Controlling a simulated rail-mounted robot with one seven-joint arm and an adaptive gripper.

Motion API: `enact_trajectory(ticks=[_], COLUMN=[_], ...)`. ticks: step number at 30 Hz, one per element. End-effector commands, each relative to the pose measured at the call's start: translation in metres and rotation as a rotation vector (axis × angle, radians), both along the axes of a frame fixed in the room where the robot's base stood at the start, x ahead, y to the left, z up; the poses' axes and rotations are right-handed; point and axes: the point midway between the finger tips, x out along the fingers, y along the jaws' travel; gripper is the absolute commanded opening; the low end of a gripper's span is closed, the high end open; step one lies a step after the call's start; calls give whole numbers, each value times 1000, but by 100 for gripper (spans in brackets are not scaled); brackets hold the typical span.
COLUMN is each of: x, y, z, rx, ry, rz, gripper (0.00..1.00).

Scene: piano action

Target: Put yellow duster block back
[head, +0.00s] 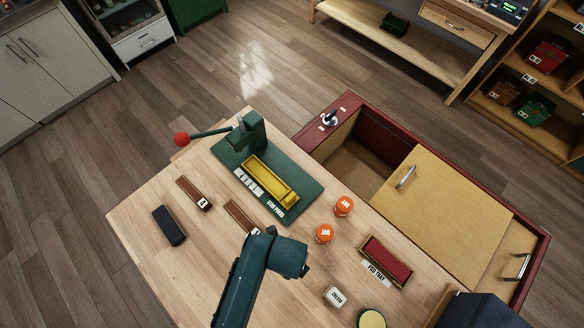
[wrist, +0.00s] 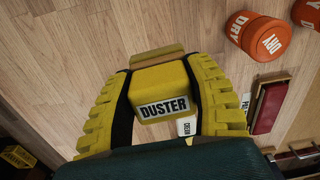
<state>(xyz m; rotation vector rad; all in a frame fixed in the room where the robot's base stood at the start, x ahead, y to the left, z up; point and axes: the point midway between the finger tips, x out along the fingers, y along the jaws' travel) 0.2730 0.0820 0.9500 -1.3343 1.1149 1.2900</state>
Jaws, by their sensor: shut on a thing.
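The yellow duster block (wrist: 163,92), with a white DUSTER label and a brown strip along its far edge, sits between the yellow ribbed fingers of my gripper (wrist: 160,70) in the wrist view. The gripper is shut on it, with one finger on each side. How high the block is above the wooden table cannot be told. In the head view my arm hides the gripper and the block, at the front part of the table (head: 150,235).
Two orange DRY jars (head: 324,233) and a red pad tray (head: 385,262) stand to the right. A labelled CREAM container (head: 334,296) and a round yellow-topped tin (head: 371,319) are near the front. A green press (head: 255,140), brown strips (head: 193,193) and a black block (head: 168,225) lie left.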

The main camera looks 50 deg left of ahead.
Motion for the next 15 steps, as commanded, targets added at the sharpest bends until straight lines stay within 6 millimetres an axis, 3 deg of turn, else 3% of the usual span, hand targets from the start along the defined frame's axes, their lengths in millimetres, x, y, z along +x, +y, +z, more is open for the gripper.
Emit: enact_trajectory(ticks=[4, 9, 15], x=[-6, -6, -6], y=[2, 2, 2], z=[-7, -43, -69], rx=[2, 0, 2], ry=[1, 3, 0], rz=[-83, -88, -87], gripper=[16, 16, 16])
